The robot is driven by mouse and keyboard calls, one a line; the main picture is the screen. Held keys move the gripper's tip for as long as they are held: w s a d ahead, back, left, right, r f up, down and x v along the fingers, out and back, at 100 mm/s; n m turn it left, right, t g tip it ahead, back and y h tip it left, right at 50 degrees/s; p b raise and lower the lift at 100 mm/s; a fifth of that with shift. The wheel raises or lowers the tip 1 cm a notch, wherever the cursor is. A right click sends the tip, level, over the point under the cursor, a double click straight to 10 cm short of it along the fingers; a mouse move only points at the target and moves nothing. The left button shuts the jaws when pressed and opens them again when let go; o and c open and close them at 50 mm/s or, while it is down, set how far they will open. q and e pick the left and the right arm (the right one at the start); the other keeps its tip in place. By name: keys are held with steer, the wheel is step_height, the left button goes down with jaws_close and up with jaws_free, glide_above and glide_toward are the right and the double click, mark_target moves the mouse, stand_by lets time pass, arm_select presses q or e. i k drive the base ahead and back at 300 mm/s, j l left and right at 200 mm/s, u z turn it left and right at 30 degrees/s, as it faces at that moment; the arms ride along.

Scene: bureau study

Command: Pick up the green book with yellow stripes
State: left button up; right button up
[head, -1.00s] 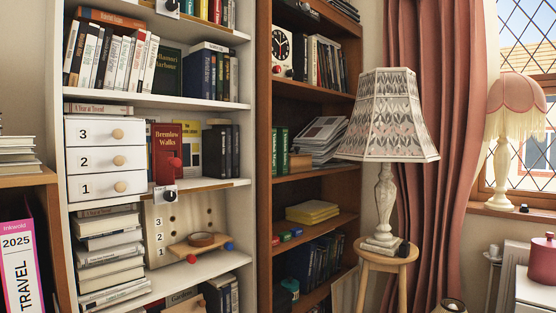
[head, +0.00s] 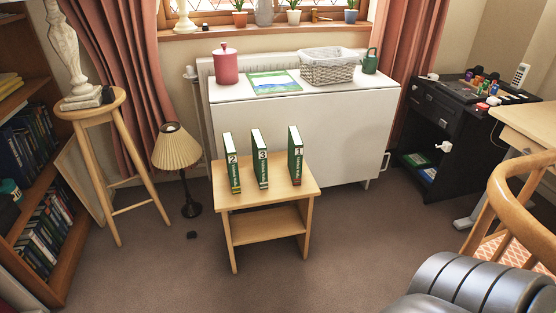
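Three green books stand upright and apart on a small wooden side table (head: 277,194). From left to right they are marked 2 (head: 233,175), 3 (head: 262,171) and 1 (head: 297,168). Their spines face me, with pale page edges on top. Neither of my grippers is in view.
A white cabinet (head: 300,135) stands behind the side table, with a wicker basket (head: 328,72) on it. A wooden stool (head: 92,101) and a pleated lamp (head: 177,149) are left. Carpet (head: 165,270) is clear in front.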

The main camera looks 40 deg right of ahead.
mark_target(231, 152)
steer(key=z, duration=0.95)
steer(key=i+j+z, duration=0.1)
steer(key=z, duration=0.25)
steer(key=i+j+z, duration=0.15)
steer(key=z, duration=0.2)
steer(key=i+j+z, duration=0.15)
steer(key=z, duration=0.2)
